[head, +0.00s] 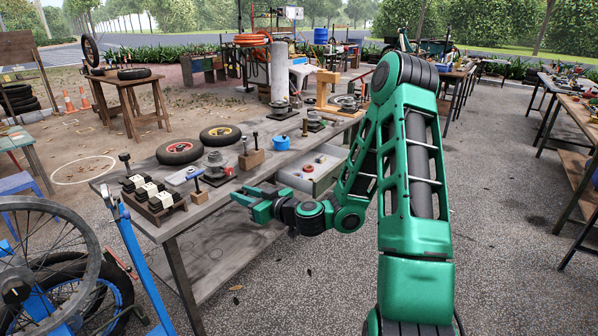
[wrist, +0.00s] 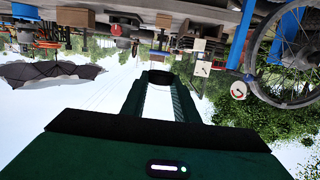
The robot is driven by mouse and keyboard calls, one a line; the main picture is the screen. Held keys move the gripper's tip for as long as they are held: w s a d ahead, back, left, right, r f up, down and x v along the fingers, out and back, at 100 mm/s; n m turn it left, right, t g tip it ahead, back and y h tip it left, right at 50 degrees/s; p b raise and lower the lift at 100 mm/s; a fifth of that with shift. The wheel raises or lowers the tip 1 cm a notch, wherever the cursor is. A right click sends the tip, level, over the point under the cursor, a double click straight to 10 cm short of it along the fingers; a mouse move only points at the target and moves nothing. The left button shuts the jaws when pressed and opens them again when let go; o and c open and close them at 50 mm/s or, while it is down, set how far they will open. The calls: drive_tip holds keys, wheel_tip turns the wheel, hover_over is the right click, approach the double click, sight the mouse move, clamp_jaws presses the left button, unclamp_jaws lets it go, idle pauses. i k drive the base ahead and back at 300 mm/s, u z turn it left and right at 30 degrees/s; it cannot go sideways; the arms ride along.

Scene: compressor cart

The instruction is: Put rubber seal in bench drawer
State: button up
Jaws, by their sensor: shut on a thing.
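My gripper (head: 247,205) is in front of the bench's front edge, left of the bench drawer, with its fingers pointing left. In the wrist view, my gripper (wrist: 160,85) is shut on a small dark thing, the rubber seal (wrist: 158,77), between its fingertips. I cannot make out the seal in the head view. The bench drawer (head: 322,184) is pulled open under the bench top. A few small red and white items lie inside it. The grey bench (head: 222,205) runs from the front left toward the back right.
The bench top holds a block with white parts (head: 152,194), clamps, two small wheels (head: 180,152) and a blue pot (head: 281,142). A blue stand (head: 140,255) and a bicycle wheel (head: 60,265) are at the left. Paved floor is free at the right.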

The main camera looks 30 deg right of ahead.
sight(319, 174)
drive_tip(key=i, duration=0.95)
